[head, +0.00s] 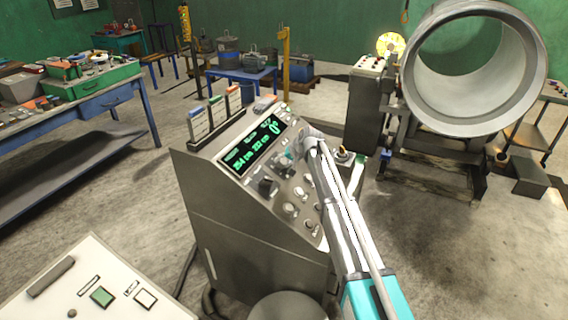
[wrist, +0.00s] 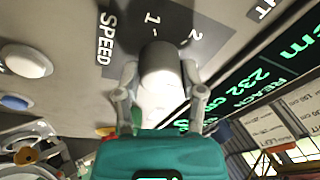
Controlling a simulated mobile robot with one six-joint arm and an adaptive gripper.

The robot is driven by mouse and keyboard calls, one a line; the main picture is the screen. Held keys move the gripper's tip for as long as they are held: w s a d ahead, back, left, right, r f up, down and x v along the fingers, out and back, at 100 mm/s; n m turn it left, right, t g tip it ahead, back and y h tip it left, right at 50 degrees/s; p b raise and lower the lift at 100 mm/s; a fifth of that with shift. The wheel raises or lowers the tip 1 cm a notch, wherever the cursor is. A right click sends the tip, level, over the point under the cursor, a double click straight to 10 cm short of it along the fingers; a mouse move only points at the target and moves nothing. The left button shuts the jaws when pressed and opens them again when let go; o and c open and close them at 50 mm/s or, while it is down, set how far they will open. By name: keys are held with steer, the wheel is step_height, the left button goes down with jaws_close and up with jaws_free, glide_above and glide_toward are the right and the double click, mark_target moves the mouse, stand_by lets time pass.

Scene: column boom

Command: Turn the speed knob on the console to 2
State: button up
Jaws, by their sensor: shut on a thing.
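The grey console (head: 240,220) stands in the middle of the head view, with a sloped panel and a green-lettered display (head: 255,145). In the wrist view the speed knob (wrist: 160,62) is a grey knob beside the word SPEED, with marks 1 and 2 printed above it. My gripper (wrist: 158,78) has one finger on each side of the knob and is shut on it. In the head view my gripper (head: 284,164) reaches the panel just below the display, and the knob is mostly hidden there. I cannot tell exactly which mark the knob points to.
Another dark knob (head: 268,186) and several round buttons (head: 290,209) sit close by on the panel. Cards (head: 200,125) stand along the console's back edge. A large metal pipe (head: 475,70) is at the right, a workbench (head: 90,100) at the left.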

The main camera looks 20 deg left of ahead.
steer(key=n, duration=0.6)
steer(key=shift+d+n+g+y, duration=0.1)
steer(key=shift+n+g+y, duration=0.2)
steer(key=shift+n+g, duration=0.1)
steer(key=n, duration=0.3)
steer(key=shift+n+g, duration=0.6)
steer(key=shift+n, duration=1.5)
steer(key=o, duration=1.2)
steer(key=shift+c, duration=0.2)
